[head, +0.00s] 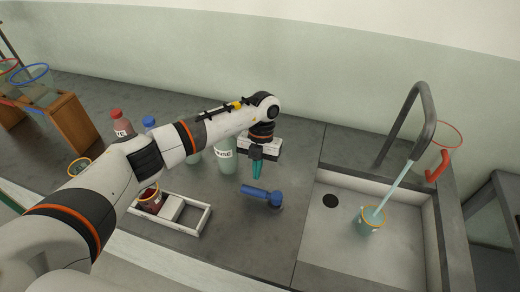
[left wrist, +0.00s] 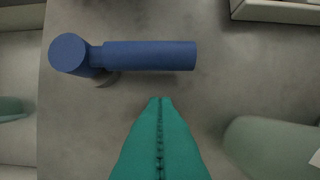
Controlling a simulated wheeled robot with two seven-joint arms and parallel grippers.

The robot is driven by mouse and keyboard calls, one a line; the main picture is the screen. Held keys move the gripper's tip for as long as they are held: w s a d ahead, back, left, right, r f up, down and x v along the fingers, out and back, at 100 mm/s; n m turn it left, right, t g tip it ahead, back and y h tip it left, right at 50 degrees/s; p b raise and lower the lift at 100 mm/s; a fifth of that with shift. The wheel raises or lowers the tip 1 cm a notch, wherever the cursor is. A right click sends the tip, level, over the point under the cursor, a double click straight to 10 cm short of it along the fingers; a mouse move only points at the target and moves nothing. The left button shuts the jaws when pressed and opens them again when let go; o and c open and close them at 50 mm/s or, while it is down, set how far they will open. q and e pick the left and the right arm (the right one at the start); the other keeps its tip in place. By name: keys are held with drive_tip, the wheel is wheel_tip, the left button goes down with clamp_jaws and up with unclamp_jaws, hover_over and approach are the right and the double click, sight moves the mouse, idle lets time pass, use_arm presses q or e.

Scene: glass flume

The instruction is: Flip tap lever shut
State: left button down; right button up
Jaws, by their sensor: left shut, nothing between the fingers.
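A blue lever (head: 262,195) with a round hub and a straight bar stands on the grey counter, left of the sink; it also shows in the left wrist view (left wrist: 150,55), hub at left, bar pointing right. My left gripper (head: 256,162) has teal fingers, shut and empty, pointing down behind the lever. In the left wrist view its fingertips (left wrist: 160,100) lie just below the bar, with a gap in the picture. The grey tap spout (head: 425,110) arches over the sink. A pale blue stream (head: 393,190) runs from it into a yellow-rimmed cup (head: 370,222). My right gripper is out of view.
A pale green bottle (head: 225,155) stands left of my gripper. A white tray (head: 195,223) with a dark red cup (head: 150,199) lies at front left.

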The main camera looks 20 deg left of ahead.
use_arm(q)
drive_tip(key=shift+s+a+p, duration=0.1)
drive_tip(key=shift+s+p, duration=0.2)
drive_tip(key=shift+s, duration=0.7)
drive_tip(key=shift+f, duration=0.15)
